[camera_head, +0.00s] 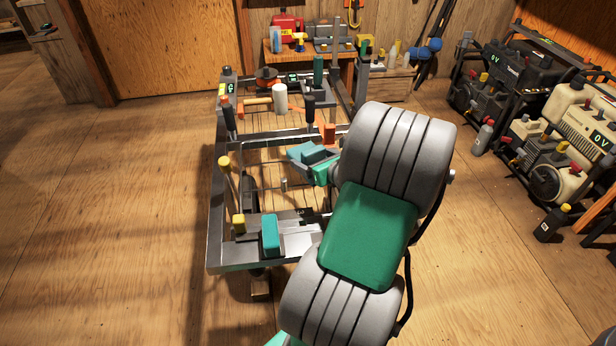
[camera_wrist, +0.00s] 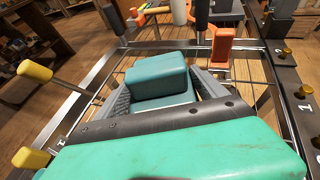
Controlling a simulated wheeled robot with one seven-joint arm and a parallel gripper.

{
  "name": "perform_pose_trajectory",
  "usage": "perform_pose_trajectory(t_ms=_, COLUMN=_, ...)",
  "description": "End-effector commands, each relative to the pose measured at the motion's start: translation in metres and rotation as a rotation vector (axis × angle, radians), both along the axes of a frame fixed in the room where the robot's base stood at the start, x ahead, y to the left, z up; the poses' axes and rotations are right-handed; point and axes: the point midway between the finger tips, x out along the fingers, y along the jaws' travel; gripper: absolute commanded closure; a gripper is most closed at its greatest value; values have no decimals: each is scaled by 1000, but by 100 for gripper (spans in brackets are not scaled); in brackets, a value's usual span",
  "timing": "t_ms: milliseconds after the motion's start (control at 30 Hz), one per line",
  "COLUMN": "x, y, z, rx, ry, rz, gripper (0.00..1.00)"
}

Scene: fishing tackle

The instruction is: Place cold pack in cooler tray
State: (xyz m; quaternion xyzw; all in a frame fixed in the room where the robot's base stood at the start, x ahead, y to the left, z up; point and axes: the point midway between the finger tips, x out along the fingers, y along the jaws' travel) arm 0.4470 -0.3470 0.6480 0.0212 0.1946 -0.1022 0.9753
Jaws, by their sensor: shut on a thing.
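The cold pack, a blue-teal block (camera_wrist: 158,76), sits between the grey ridged fingers of my gripper (camera_wrist: 165,94) in the wrist view. My gripper is shut on it. In the head view the cold pack (camera_head: 301,152) shows at the end of my arm, above the wire-mesh middle of a metal-framed rack (camera_head: 213,215). My arm hides part of the rack's right side. I cannot tell for sure which part is the cooler tray. Another teal block (camera_head: 270,236) stands on the rack's near metal plate.
An orange block (camera_wrist: 222,46) is close to the right of my gripper. Yellow-capped posts (camera_head: 225,163) line the rack's left side. A mallet (camera_head: 280,98) with a pale head lies at the far part. Machines (camera_head: 511,70) stand at right; floor at left is clear.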

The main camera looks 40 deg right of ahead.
Motion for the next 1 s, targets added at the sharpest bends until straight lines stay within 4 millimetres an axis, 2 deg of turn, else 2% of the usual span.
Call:
perform_pose_trajectory(t_ms=33, x=7, y=-1, z=-10, rx=-1, ry=-3, rz=4, gripper=78)
perform_pose_trajectory(t_ms=233, x=21, y=-6, z=-27, rx=-2, ry=-2, rz=3, gripper=78)
perform_pose_trajectory(t_ms=367, x=21, y=-7, z=-55, rx=-2, ry=-3, rz=-1, gripper=78)
perform_pose_trajectory(t_ms=733, x=21, y=-7, z=-57, rx=-2, ry=-2, rz=1, gripper=78)
perform_pose_trajectory(t_ms=767, x=21, y=-6, z=-58, rx=-2, ry=-1, rz=2, gripper=17)
perform_pose_trajectory(t_ms=967, x=21, y=-6, z=-57, rx=-2, ry=-1, rz=1, gripper=0)
perform_pose_trajectory(t_ms=1000, x=21, y=-6, z=-57, rx=-2, ry=-1, rz=2, gripper=0)
